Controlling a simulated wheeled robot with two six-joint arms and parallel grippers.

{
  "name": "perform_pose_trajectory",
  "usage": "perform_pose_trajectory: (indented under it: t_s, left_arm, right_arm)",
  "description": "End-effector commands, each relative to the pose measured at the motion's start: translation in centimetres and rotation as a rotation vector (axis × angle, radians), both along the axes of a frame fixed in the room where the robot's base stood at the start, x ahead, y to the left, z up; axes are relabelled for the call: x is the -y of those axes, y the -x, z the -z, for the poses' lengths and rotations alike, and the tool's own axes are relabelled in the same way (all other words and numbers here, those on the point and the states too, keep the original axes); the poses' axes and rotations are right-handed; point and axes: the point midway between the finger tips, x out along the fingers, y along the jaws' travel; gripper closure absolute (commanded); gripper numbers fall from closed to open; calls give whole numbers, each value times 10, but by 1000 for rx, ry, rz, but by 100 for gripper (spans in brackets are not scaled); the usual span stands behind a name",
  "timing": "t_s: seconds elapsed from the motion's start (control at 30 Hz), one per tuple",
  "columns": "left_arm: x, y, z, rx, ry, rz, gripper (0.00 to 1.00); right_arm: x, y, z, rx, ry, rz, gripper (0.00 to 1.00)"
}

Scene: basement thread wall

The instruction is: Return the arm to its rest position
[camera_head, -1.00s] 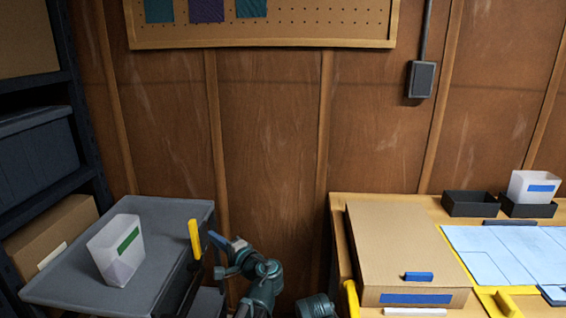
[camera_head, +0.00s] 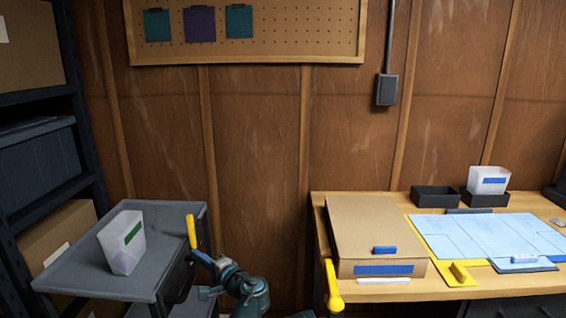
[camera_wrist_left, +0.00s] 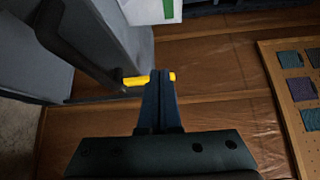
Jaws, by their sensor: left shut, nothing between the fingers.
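My left gripper (camera_head: 200,257) is at the lower middle-left of the head view, at the right edge of a grey cart (camera_head: 75,274). Its blue fingers are shut with nothing between them. In the left wrist view the shut fingers (camera_wrist_left: 162,80) point up the picture, in front of a yellow bar (camera_wrist_left: 135,80). In the head view this yellow bar (camera_head: 191,232) stands upright just above the fingertips. I cannot tell whether they touch. My right gripper is out of view.
A white bin with a green label (camera_head: 122,242) stands on the cart. To the right, a wooden table (camera_head: 440,288) holds a cardboard box (camera_head: 370,230), blue sheets (camera_head: 480,235) and black trays (camera_head: 435,196). Bare wall lies between.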

Motion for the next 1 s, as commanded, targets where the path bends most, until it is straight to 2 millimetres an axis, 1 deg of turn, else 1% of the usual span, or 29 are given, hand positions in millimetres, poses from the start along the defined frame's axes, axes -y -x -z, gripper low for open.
perform_pose_trajectory:
  t_s: [0.03, 0.37, 0.57, 0.73, 0.83, 0.87, 0.9, 0.97, 1.0]
  left_arm:
    - [0, 2, -3, -3, 16, -5, 100]
    - [1, 18, -2, -33, 144, -44, 100]
    - [6, 36, -2, -72, 275, -85, 100]
    - [18, 60, -2, -131, 437, -135, 100]
    - [31, 82, -5, -190, 568, -177, 100]
    - [37, 91, -6, -213, 613, -194, 100]
    - [46, 103, -8, -249, 678, -215, 100]
    - [63, 123, -11, -309, 778, -246, 100]
    - [74, 136, -14, -351, 840, -267, 100]
  right_arm:
    - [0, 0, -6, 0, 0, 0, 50]
    - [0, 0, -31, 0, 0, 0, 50]
    - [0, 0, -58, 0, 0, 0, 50]
    - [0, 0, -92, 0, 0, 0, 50]
    - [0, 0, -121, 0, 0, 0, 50]
    - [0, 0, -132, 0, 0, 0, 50]
    - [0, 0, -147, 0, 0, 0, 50]
    - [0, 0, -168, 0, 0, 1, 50]
    - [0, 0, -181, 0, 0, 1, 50]
